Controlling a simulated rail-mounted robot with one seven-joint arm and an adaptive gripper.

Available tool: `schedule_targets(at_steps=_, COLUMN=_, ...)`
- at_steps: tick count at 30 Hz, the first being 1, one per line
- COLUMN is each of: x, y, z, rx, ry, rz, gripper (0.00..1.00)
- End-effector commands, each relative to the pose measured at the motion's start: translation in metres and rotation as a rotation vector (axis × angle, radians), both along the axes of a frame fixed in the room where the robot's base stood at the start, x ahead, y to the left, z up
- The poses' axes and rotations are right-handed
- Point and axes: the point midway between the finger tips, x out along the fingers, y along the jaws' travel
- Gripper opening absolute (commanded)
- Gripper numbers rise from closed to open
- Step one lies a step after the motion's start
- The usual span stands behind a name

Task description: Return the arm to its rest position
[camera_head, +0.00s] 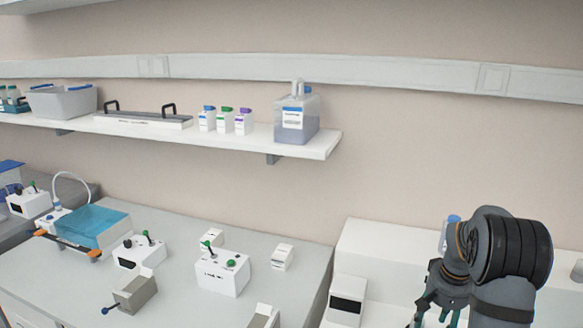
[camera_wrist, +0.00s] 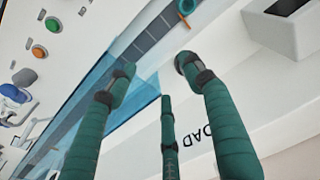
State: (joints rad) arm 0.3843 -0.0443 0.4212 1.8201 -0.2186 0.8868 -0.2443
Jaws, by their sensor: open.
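My gripper (camera_head: 440,301) is at the lower right of the head view, above the white equipment at the right end of the bench. In the wrist view, its green fingers (camera_wrist: 158,85) are spread apart with nothing held between them. My dark arm links hide part of the equipment behind them in the head view. A blue-capped clear container (camera_head: 448,232) shows just behind the arm, partly hidden. Under the fingers in the wrist view lie a blue transparent panel (camera_wrist: 122,60) and a white surface (camera_wrist: 190,130) with dark lettering.
The bench (camera_head: 195,225) holds several white devices, including one with green knobs (camera_head: 222,273). A white unit with a dark screen (camera_head: 347,302) stands left of my gripper.

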Motion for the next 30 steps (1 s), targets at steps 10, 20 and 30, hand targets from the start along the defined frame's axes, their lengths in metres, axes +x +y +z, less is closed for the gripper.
schedule_targets(at_steps=10, x=-0.024, y=0.027, z=0.032, rx=0.0, ry=0.003, rz=0.043, gripper=0.52)
schedule_targets(at_steps=20, x=-0.038, y=0.063, z=0.055, rx=-0.001, ry=0.006, rz=0.099, gripper=0.52)
schedule_targets(at_steps=30, x=-0.063, y=0.097, z=0.078, rx=-0.003, ry=0.006, rz=0.153, gripper=0.52)
